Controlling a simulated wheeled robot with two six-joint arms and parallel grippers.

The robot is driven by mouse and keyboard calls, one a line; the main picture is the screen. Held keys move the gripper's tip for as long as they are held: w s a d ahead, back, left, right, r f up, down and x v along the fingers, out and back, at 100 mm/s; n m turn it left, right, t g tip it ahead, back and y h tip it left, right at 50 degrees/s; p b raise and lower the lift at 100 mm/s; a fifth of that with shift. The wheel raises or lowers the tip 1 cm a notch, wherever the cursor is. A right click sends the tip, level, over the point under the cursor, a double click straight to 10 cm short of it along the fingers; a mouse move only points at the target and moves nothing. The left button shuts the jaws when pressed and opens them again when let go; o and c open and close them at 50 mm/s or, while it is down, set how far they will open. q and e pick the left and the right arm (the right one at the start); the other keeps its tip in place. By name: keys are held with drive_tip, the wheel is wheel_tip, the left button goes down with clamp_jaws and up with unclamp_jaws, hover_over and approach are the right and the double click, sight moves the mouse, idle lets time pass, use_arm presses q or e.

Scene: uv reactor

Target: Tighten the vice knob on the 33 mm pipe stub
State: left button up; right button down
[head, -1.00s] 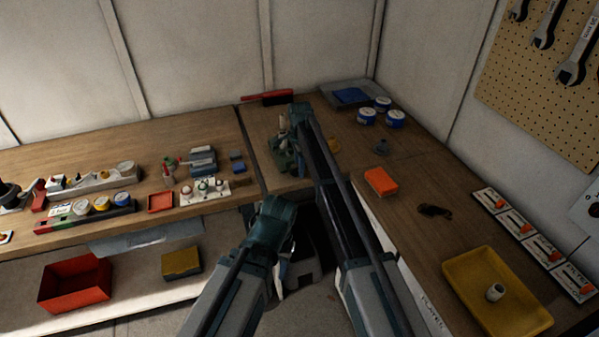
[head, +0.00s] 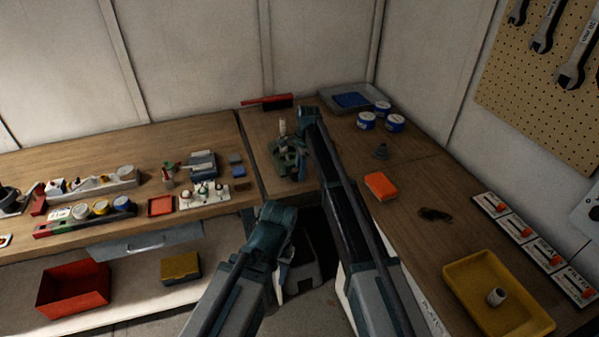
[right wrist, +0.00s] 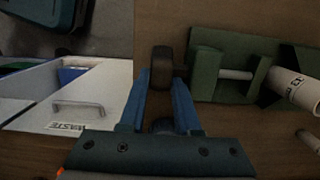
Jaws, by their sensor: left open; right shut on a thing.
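The green vice (head: 287,160) sits on the bench near the back corner. A white pipe stub (head: 282,127) stands up at it. In the right wrist view the vice (right wrist: 207,75) shows its thin screw rod, and the labelled white pipe (right wrist: 293,88) is at its right end. The dark round vice knob (right wrist: 162,62) is between the fingertips of my right gripper (right wrist: 162,76), which is shut on it. In the head view my right arm hides those fingers. My left gripper (head: 272,222) is open and empty, in front of the bench gap, away from the vice.
A yellow tray (head: 466,312) holds a white pipe piece. A red-handled brush (head: 266,101) lies behind the vice. Another white cylinder (right wrist: 310,141) shows at the right wrist view's edge.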

drive_tip(key=y, duration=0.1)
drive_tip(key=y+b, duration=0.1)
drive_tip(key=f+g+y+b, duration=0.1)
drive_tip(key=shift+d, duration=0.25)
drive_tip(key=shift+g+y+b, duration=0.4)
drive_tip(key=shift+y+b, duration=0.7)
drive_tip(key=shift+b, duration=0.1)
drive_tip(key=shift+r, duration=0.1)
drive_tip(key=c, duration=0.9)
unclamp_jaws()
